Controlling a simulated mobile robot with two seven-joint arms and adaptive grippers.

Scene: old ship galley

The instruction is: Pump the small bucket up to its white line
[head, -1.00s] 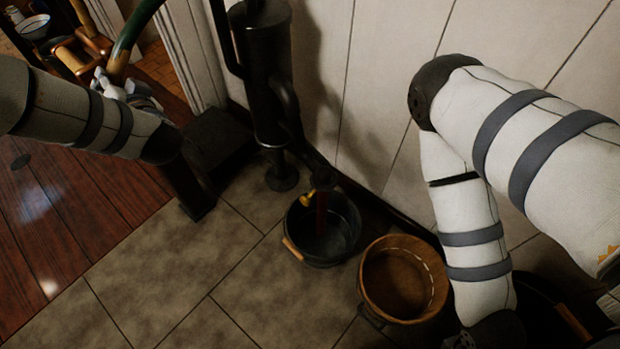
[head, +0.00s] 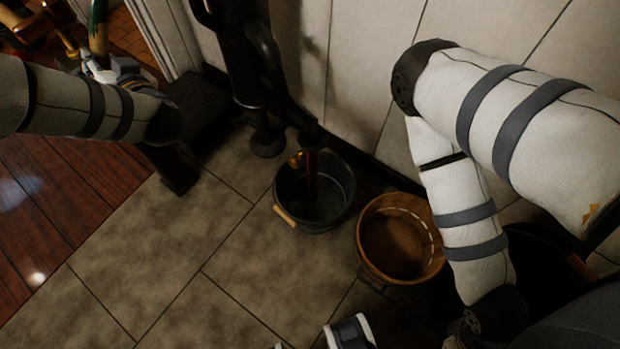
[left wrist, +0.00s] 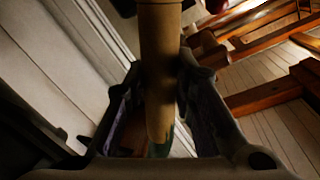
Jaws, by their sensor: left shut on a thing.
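A black hand pump (head: 240,50) stands by the wall. My left gripper (head: 108,68) is shut on its handle, a rod with worn green paint (head: 98,28). In the left wrist view the bare wooden grip (left wrist: 160,70) lies between the two fingers, with green at its lower end. A dark bucket (head: 335,215) with a wooden handgrip stands below the spout. A reddish upright strip shows over it; I cannot tell if it is water. A wooden bucket (head: 372,265) stands to its right, with a dashed white line inside. My right gripper does not show clearly.
My right arm crosses the right side, above and beside the wooden bucket. A dark block (head: 200,110) stands left of the pump. Tiled floor (head: 140,240) is clear in front of the buckets. White and dark parts at the bottom edge are unclear.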

